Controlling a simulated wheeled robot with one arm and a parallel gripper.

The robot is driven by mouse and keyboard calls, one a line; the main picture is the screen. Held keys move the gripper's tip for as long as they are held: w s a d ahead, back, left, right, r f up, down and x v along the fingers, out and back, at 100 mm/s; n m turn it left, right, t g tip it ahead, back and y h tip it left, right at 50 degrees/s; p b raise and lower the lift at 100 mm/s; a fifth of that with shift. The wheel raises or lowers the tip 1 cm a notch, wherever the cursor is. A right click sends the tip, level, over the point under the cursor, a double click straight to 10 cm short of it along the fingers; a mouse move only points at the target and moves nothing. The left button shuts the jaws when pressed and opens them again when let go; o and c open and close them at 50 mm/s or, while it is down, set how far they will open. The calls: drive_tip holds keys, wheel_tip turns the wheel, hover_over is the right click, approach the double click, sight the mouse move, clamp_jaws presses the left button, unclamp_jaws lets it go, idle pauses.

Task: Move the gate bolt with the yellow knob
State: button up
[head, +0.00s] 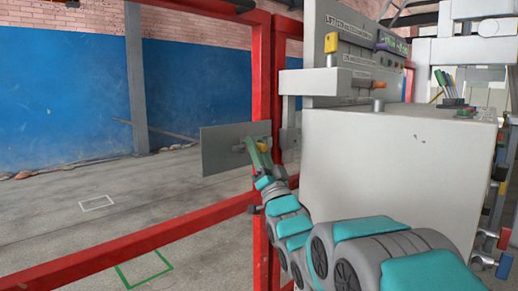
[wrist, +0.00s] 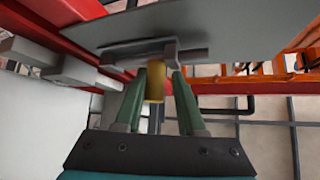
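The yellow knob (wrist: 155,88) hangs from the grey bolt (wrist: 194,54) in the wrist view. The bolt runs through a bracket on the grey gate plate (wrist: 220,22). My gripper (wrist: 167,72) has its two green fingers on either side of the knob. The left finger is close against the knob or overlaps it; a narrow gap shows on the right, so the fingers look open around it. In the head view the plate (head: 217,152) stands beside the red post, with my gripper (head: 258,150) in front of it and the knob (head: 263,148) partly hidden.
A red frame post (head: 261,90) and a low red rail (head: 150,243) bound the gate. A large pale cabinet (head: 395,170) stands close right of my arm. Open floor lies left.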

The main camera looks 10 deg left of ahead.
drive_tip(key=shift+d, duration=0.1)
drive_tip(key=v, duration=0.7)
drive_tip(key=shift+s+f, duration=0.25)
drive_tip(key=shift+f, duration=0.05)
drive_tip(key=shift+d, duration=0.15)
